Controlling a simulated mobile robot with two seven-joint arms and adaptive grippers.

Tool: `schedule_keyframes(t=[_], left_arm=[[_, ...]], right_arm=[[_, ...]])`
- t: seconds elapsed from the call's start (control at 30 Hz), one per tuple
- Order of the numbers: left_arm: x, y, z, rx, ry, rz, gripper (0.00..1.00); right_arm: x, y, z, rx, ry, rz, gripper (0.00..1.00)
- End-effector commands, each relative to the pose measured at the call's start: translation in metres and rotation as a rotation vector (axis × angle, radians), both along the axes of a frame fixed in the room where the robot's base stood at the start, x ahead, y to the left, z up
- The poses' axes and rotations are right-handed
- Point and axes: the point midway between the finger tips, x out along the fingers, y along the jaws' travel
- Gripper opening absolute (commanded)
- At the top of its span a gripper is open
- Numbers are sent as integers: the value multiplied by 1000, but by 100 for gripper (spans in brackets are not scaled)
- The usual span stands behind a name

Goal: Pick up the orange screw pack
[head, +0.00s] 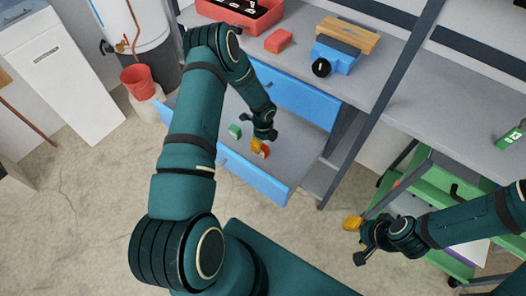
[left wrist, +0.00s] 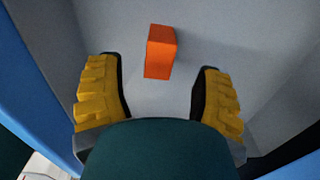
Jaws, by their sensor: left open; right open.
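The orange screw pack (left wrist: 160,52) is a small upright-looking block on the grey floor of the open blue drawer (head: 254,175). In the left wrist view it lies ahead of my left gripper (left wrist: 160,95), between the lines of its two yellow fingers and touching neither. In the head view a bit of the pack (head: 264,152) shows at the fingers of my left gripper (head: 258,146), which is inside the drawer, open and empty. My right gripper (head: 355,240) is open and empty at the lower right, beside a green cart.
A green item (head: 235,131) lies in the drawer left of my left gripper. The drawer walls stand close around it. On the workbench above are a red brick-like block (head: 278,41), a blue tool (head: 336,58) and a red bin (head: 240,14). The green cart (head: 440,175) stands at right.

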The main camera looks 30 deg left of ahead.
Motion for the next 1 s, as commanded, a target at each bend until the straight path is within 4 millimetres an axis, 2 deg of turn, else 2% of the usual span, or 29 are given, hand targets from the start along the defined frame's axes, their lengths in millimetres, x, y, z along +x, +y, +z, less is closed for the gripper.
schedule_keyframes(t=[0.23,0.53,0.8,1.0], left_arm=[[-1,0,-14,-1,0,0,66],[-1,0,-54,-1,0,0,66],[-1,0,-56,-1,-1,0,68],[-1,0,-56,-1,-1,0,0]], right_arm=[[1,0,-3,0,-2,-1,47],[3,0,-14,-1,-7,-2,47],[3,0,-14,-1,-8,-2,47],[3,0,-14,-1,-8,-2,47]])
